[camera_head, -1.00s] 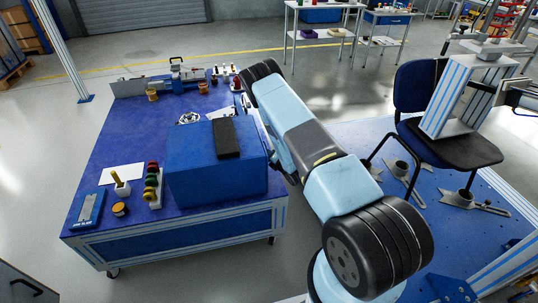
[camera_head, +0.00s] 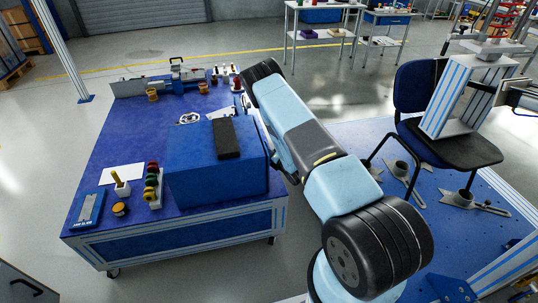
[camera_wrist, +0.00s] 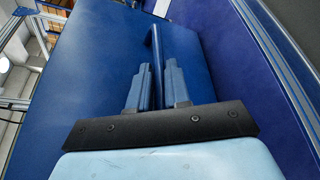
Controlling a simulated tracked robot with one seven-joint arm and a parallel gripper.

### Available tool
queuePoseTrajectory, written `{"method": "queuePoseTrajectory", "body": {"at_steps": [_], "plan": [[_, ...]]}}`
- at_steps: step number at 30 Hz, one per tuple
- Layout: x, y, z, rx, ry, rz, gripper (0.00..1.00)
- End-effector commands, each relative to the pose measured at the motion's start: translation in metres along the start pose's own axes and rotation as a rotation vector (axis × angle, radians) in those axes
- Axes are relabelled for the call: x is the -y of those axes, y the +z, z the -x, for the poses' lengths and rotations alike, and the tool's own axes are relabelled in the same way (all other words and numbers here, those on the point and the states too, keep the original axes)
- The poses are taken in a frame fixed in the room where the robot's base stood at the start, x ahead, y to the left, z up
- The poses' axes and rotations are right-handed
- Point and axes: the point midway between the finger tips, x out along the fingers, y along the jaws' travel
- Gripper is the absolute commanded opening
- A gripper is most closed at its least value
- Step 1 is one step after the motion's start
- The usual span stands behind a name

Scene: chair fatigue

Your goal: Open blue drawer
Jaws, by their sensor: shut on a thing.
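The blue drawer unit (camera_head: 215,180) is a box standing on the blue workbench. In the wrist view the blue drawer front (camera_wrist: 105,70) fills much of the picture, with a slim blue bar handle (camera_wrist: 155,42) standing out from it. My gripper (camera_wrist: 158,72) has its two blue fingers shut on the handle, one on each side. In the head view my arm reaches to the right side of the box. My fingers and the handle are hidden there. I cannot tell any clear gap between the drawer front and its box.
A dark block (camera_head: 227,138) lies on top of the box. Spools (camera_head: 152,185), a blue case (camera_head: 87,210) and tools share the workbench (camera_head: 120,150). A black chair (camera_head: 440,140) stands on the blue platform to the right. Grey floor lies in front of the workbench.

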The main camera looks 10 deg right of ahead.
Motion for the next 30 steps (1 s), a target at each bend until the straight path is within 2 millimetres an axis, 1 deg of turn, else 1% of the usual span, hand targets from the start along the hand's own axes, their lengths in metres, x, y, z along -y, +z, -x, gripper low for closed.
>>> {"method": "queuePoseTrajectory", "body": {"at_steps": [1,5,8,15,21,27,30], "plan": [[0.006,0.003,0.003,-0.001,-0.007,0.001,0.0],[0.017,0.018,0.009,0.001,-0.008,0.002,0.0],[0.029,0.034,0.016,0.0,-0.009,0.002,0.0],[0.063,0.078,0.036,0.0,-0.01,0.0,0.0],[0.088,0.111,0.051,-0.001,-0.01,0.0,0.0],[0.104,0.134,0.061,-0.002,-0.01,-0.001,0.0],[0.11,0.14,0.063,-0.003,-0.009,-0.001,0.0]]}}
